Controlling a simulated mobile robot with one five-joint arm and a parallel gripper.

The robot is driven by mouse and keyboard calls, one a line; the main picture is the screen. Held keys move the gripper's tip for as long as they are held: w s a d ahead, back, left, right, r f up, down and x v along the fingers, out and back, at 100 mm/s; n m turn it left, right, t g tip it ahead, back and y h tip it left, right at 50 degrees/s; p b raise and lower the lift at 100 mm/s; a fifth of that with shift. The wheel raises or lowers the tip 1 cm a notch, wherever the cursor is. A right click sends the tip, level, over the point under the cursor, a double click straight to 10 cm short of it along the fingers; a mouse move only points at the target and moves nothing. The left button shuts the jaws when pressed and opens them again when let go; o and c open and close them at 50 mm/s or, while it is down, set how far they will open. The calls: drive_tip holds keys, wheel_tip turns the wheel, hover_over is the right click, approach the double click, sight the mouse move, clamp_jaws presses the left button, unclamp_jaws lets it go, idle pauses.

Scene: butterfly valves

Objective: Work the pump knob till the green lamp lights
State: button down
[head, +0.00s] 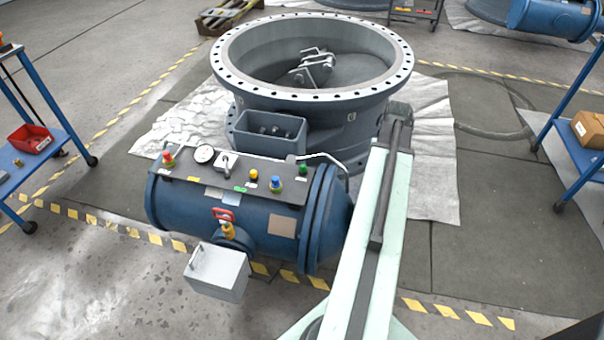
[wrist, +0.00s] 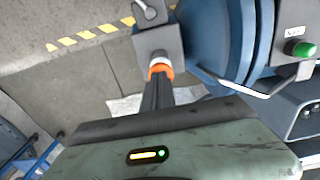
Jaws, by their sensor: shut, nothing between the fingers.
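In the wrist view my gripper (wrist: 158,82) is shut, its dark fingers reaching up the picture. An orange part with a pale face (wrist: 160,67) is right at the fingertips, on a grey box (wrist: 157,42) beside the blue flange. It may be the pump knob; I cannot tell, nor whether the fingers touch it. A green lamp (wrist: 302,48) shows at the right and also on the panel in the head view (head: 303,169). It looks dull in the head view; I cannot tell for sure whether it is lit. In the head view my arm hides my gripper.
A thin pipe (wrist: 245,92) bends near the flange. The big valve ring (head: 226,75) stands behind.

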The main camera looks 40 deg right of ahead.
drive_tip(key=shift+f, duration=0.45)
drive_tip(key=shift+r, duration=0.15)
wheel_tip(320, 180, up, 3)
drive_tip(key=p, duration=0.3)
idle(0.4)
wheel_tip(320, 180, up, 8)
drive_tip(key=p, duration=0.8)
